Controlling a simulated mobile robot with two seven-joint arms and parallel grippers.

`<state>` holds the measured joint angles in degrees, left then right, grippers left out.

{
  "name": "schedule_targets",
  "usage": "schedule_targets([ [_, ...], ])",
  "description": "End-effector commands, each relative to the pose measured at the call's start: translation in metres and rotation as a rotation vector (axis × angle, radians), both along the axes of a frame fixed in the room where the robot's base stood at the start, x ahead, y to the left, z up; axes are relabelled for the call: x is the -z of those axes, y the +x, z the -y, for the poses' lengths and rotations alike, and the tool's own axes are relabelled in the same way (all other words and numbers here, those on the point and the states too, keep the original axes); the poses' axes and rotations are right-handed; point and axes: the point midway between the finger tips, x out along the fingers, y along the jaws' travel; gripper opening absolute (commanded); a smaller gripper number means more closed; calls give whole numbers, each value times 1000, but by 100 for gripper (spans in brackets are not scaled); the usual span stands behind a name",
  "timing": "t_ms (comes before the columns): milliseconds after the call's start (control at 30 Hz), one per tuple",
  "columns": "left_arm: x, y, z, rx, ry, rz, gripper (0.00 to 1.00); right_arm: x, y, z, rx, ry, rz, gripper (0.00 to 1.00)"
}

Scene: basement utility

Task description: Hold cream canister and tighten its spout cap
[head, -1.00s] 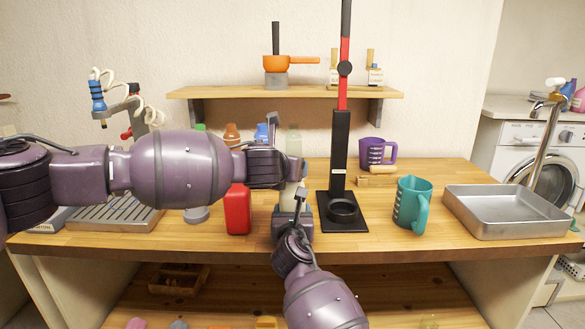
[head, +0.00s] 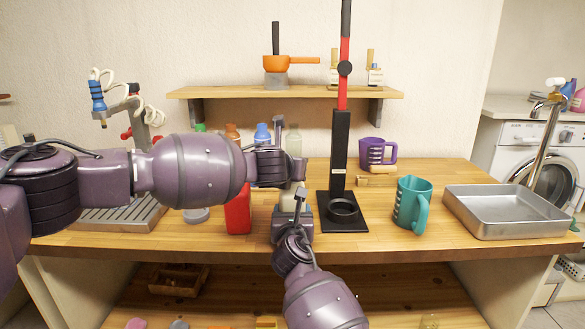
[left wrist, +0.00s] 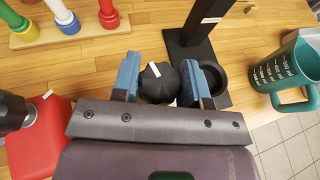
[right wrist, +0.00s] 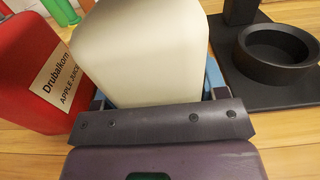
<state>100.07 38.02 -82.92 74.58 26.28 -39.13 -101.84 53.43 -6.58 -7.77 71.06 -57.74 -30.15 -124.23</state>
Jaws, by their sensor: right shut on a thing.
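The cream canister (head: 288,201) stands on the worktop, mostly hidden by my grippers in the head view. In the right wrist view its pale body (right wrist: 145,50) fills the space between the fingers. My right gripper (head: 294,214) is shut on the canister from the front. The black spout cap (left wrist: 159,83) is in the left wrist view. My left gripper (left wrist: 160,78) is above the canister, its blue fingers on either side of the cap and open, with the cap between them. Whether a finger touches the cap is hard to tell.
A red apple juice container (head: 238,210) stands close left of the canister. A black stand (head: 345,222) with a tall post is close on the right. A teal measuring jug (head: 412,203) and a metal tray (head: 508,230) are further right. Several bottles (head: 262,138) stand behind.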

Motion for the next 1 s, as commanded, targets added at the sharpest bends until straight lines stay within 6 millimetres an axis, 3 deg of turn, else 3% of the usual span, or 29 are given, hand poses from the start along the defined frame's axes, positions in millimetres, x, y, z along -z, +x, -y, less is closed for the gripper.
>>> schedule_targets([
  [100, 0, 0, -1, -1, 0, 0, 17, 1, 0, 1, 1, 0, -2, 30],
  [467, 1, 1, -1, 58, 3, -2, 17, 1, 0, 1, 1, 0, -2, 30],
  [1000, 0, 1, 1, 397, 5, 6, 17, 1, 0, 0, 0, 0, -1, 30],
])
